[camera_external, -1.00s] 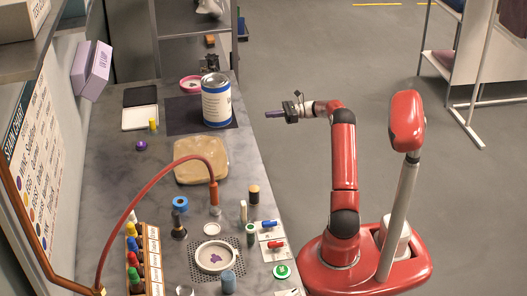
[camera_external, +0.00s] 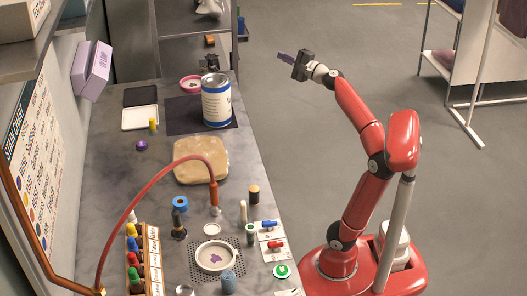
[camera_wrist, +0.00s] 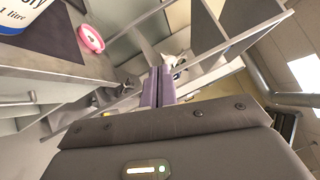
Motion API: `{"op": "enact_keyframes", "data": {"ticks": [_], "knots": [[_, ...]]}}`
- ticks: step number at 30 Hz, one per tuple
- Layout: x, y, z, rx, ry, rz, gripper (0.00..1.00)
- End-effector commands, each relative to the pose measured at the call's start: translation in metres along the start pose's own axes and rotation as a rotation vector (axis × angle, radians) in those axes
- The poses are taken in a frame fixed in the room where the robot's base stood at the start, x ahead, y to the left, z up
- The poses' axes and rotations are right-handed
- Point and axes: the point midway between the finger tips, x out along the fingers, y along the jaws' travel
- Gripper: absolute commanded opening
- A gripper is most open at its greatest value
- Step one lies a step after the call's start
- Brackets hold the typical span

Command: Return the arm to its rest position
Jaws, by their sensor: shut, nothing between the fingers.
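My gripper (camera_external: 285,57) is at the end of my red arm, raised over the open floor to the right of the counter. It points up and to the left. In the wrist view its two purple fingers (camera_wrist: 158,86) are together with nothing between them. It touches nothing in view.
The grey counter (camera_external: 240,166) holds a white and blue paint can (camera_external: 216,100), a tan slab (camera_external: 201,160), a curved red pipe and several small bottles. A pink ring-shaped dish (camera_wrist: 91,38) shows in the wrist view. A white garment rail (camera_external: 473,110) stands at the right. The floor between is clear.

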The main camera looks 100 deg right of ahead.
Motion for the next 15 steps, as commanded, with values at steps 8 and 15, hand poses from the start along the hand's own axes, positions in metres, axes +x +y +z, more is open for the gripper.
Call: {"op": "enact_keyframes", "data": {"ticks": [8, 15], "knots": [[-0.037, 0.058, 0.029, -0.104, -0.150, 0.037, 0.00], [-0.080, 0.186, 0.106, -0.398, -0.468, 0.261, 0.00]]}}
